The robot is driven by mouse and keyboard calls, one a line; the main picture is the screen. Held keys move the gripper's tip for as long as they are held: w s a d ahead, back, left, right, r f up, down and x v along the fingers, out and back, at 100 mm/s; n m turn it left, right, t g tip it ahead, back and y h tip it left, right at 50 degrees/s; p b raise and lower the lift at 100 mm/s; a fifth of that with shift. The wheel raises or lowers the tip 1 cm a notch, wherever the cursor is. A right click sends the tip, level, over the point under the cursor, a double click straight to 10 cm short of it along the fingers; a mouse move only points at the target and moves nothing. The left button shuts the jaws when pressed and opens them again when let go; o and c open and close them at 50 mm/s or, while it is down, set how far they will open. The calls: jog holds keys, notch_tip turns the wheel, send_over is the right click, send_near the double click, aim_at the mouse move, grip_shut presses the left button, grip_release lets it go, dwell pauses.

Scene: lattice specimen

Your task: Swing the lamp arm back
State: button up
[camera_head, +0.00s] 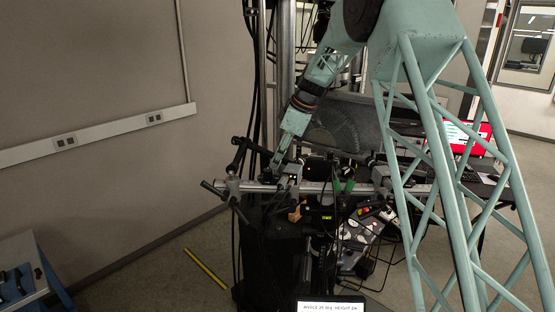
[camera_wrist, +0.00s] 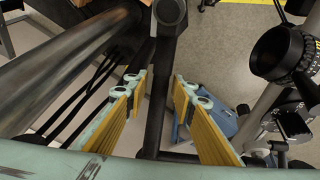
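My gripper (camera_head: 283,160) reaches down to the rail assembly in the head view. In the wrist view my gripper (camera_wrist: 160,88) is open, with one yellow-padded finger on each side of a dark bar (camera_wrist: 157,110), which appears to be the lamp arm. Small gaps show between the bar and both fingers. The bar ends in a round dark joint (camera_wrist: 169,12) at the top of that view. In the head view a short black arm (camera_head: 250,147) sticks out to the left of my gripper; its contact with the fingers is too small to tell.
A metal cross rail (camera_head: 325,187) with clamps and black handles runs below my gripper. A thick metal post (camera_wrist: 60,65) stands close on the left in the wrist view, and a black knobbed instrument (camera_wrist: 283,55) on the right. The floor at left is mostly clear, with a yellow strip (camera_head: 206,268).

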grip_shut()
jog(key=s+d+m+b, duration=0.2)
jog(key=s+d+b, duration=0.1)
jog(key=shift+s+d+t+h, duration=0.2)
jog(key=shift+t+h, duration=0.1)
dwell(0.5)
jog(key=shift+o, duration=1.4)
grip_release()
jog(key=shift+r, duration=0.15)
jog(key=shift+v, duration=2.9)
